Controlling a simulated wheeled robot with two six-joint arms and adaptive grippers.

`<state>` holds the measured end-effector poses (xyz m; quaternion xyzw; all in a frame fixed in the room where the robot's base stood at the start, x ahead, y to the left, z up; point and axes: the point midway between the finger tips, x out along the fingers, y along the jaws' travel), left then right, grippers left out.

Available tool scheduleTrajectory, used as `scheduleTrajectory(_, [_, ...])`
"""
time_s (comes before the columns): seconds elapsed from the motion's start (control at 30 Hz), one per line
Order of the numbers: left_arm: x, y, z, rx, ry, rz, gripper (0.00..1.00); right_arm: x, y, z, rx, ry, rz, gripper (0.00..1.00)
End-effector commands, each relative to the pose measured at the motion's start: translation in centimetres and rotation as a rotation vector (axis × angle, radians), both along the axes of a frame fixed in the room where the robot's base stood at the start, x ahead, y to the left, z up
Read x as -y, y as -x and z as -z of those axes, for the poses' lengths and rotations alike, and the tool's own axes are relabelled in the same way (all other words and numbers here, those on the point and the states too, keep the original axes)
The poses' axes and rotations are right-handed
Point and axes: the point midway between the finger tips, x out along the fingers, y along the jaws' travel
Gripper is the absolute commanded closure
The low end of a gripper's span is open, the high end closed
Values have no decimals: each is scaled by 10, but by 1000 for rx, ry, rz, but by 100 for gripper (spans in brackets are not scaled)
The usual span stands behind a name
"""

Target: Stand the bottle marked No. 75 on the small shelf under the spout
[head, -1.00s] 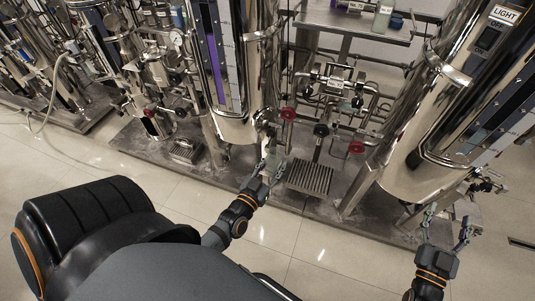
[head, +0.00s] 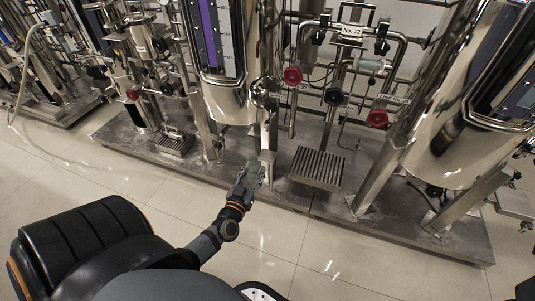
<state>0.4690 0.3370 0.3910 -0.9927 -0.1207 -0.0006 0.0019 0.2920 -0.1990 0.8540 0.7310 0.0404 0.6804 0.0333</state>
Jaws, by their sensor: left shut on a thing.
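My left gripper (head: 252,174) is low in front of the middle steel column (head: 232,98), shut on a small pale thing mostly hidden by its fingers. It looks like the bottle, but no number can be read on it. A small grey plate (head: 267,156), which looks like the small shelf, stands just beyond the fingertips, below the column's spout (head: 265,93). I cannot tell whether the held thing touches it. My right gripper is out of view.
A slotted grate (head: 317,167) lies on the skid base (head: 300,197) to the right. Red-handled valves (head: 293,76) and pipes stand behind it, with a No. 72 sign (head: 352,31). A second steel column (head: 455,150) stands at right. The tiled floor (head: 300,250) in front is clear.

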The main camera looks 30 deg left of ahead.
Motion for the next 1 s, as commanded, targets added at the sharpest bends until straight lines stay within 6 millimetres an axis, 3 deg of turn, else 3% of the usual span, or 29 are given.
scheduleTrajectory(0.1, [-9,-39,2,5,0,0,90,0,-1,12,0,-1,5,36])
scheduleTrajectory(0.3, [-20,-84,2,2,1,0,90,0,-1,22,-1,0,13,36])
scheduleTrajectory(0.57, [-24,-97,1,1,0,1,90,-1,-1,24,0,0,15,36])
scheduleTrajectory(0.77, [-33,-135,2,3,0,0,90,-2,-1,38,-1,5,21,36])
scheduleTrajectory(0.83, [-32,-133,18,-1,0,1,90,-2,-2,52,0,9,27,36])
scheduleTrajectory(1.0, [-32,-133,16,0,1,1,90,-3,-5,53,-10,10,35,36])
